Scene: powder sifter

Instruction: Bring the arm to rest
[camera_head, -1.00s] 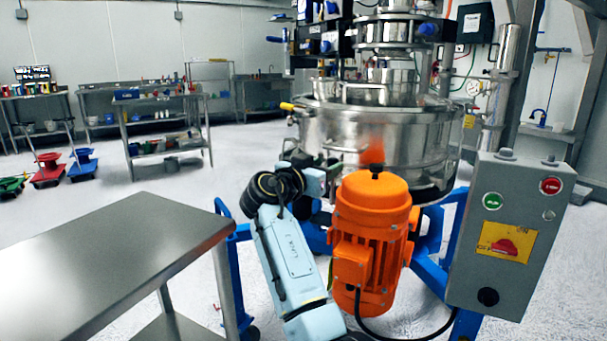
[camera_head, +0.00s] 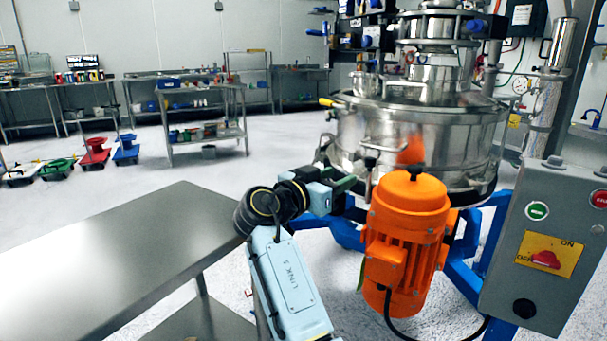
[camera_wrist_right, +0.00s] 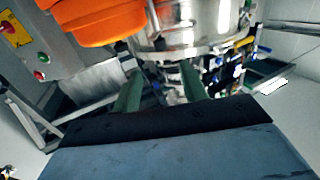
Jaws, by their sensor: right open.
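My right arm reaches up from the bottom of the head view. Its gripper (camera_head: 347,185) is just left of the orange motor, in front of the steel sifter (camera_head: 415,135). In the right wrist view the two green fingers (camera_wrist_right: 160,90) stand apart with nothing between them. The orange motor (camera_head: 407,225) is close to the gripper in the head view; it also shows at the upper left of the wrist view (camera_wrist_right: 95,22). I cannot tell the exact gap between gripper and sifter. My left gripper is not in view.
A bare steel table (camera_head: 120,260) stands at the left front. A grey control box (camera_head: 550,215) with green and red buttons is at the right. The sifter's blue frame (camera_head: 480,245) is behind the motor. Workbenches (camera_head: 205,125) line the back, with open floor before them.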

